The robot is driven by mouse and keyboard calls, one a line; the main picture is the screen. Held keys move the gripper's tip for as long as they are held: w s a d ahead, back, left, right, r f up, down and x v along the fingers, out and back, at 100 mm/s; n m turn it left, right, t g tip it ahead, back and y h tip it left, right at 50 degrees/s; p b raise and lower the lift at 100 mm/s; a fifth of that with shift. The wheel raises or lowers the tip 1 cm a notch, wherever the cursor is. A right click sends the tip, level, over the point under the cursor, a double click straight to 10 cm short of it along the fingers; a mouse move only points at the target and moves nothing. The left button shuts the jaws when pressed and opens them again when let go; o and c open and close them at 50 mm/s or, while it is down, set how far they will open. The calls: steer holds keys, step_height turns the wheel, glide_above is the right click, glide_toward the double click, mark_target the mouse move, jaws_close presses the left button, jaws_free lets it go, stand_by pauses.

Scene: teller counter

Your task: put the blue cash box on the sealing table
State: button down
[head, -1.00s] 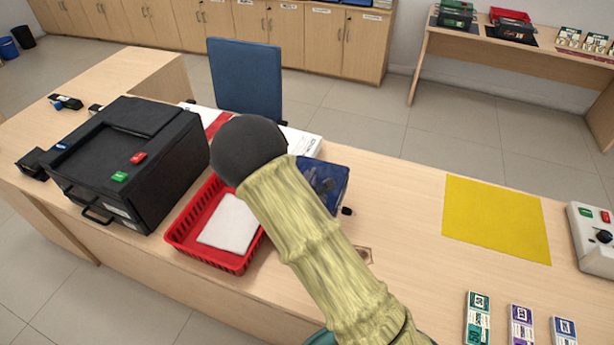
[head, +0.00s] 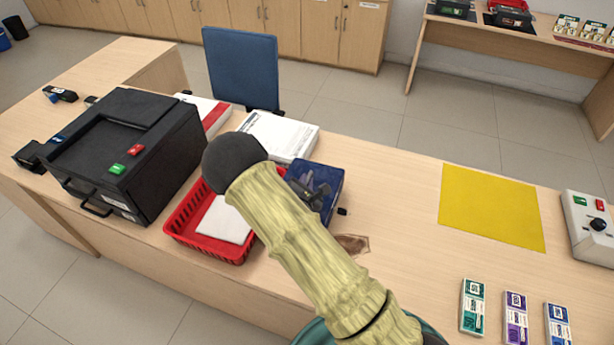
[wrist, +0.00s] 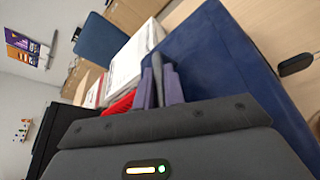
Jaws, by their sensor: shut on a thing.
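The blue cash box (head: 325,177) is at the middle of the counter (head: 400,200), right of the red basket, partly behind my arm. A small dark knob sticks out at its right side. In the wrist view the cash box (wrist: 215,60) fills the upper right, close against my gripper (wrist: 160,80). My gripper is shut on a thin grey part of the box, which looks like its handle. I cannot tell whether the box rests on the counter or is just above it. A side table (head: 510,50) stands at the back right; no label shows whether it is the sealing table.
A red basket (head: 178,222) holding white paper and a black machine (head: 130,150) stand left of the box. White packs (head: 280,135) lie behind it. A yellow mat (head: 490,207) lies bare to the right, near banknote bundles (head: 515,318) and a control box (head: 590,225). A blue chair (head: 242,72) stands behind.

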steer(key=shift+w+f, duration=0.1)
steer(key=shift+f, duration=0.35)
steer(key=c, duration=1.5)
jaws_free()
steer(key=shift+f, duration=0.1)
steer(key=shift+s, duration=0.25)
steer(key=b+v, duration=0.2)
steer(key=v, duration=1)
steer(key=shift+w+d, duration=0.1)
